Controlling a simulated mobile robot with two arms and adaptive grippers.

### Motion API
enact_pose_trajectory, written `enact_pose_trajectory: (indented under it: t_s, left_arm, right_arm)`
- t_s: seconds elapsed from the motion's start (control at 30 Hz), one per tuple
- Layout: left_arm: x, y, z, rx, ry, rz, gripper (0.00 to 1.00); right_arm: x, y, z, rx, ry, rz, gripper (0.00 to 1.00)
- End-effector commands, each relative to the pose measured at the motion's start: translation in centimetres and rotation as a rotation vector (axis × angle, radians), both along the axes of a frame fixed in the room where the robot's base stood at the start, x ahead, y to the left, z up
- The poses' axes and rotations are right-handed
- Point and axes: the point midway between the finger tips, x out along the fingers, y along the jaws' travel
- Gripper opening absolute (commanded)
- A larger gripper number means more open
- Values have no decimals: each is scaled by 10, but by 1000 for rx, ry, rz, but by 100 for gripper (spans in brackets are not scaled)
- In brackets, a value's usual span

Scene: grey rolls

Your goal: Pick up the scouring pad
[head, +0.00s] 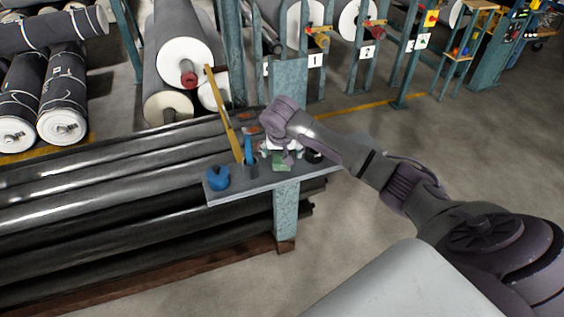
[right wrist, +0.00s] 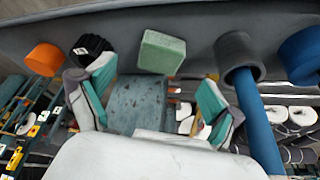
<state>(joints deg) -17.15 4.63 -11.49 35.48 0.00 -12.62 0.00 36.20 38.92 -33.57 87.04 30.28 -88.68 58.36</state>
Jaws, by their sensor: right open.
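The scouring pad is a green block (right wrist: 161,52) on the grey shelf (head: 231,190); in the head view the pad (head: 281,164) shows low beside my right gripper (head: 281,151). My right gripper is open and empty. In the right wrist view its two teal-padded fingers (right wrist: 157,76) stand apart on either side of the pad's line, with the pad just beyond the fingertips. I see no contact between them. My left gripper is in neither view.
A blue ring (head: 217,179), a dark cup-like piece (right wrist: 240,56) with a blue shaft, a black ribbed item (right wrist: 92,47) and an orange cylinder (right wrist: 44,59) share the shelf. A yellow stick (head: 225,118) rises near the blue shaft. Long dark rolls (head: 110,175) lie left.

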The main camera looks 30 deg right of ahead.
Motion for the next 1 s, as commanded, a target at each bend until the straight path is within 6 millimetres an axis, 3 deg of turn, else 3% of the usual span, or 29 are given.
enact_pose_trajectory:
  t_s: [0.27,0.53,0.8,0.83,1.0]
  left_arm:
    - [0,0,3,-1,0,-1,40]
    - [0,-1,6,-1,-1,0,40]
    - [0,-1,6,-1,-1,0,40]
    - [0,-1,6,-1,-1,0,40]
    - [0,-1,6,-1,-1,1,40]
  right_arm:
    - [8,-6,-20,-1,2,-1,92]
    - [21,-15,-54,-1,1,1,92]
    - [23,-16,-58,0,-1,2,92]
    - [23,-16,-58,0,-1,2,90]
    - [23,-16,-58,0,-1,2,62]
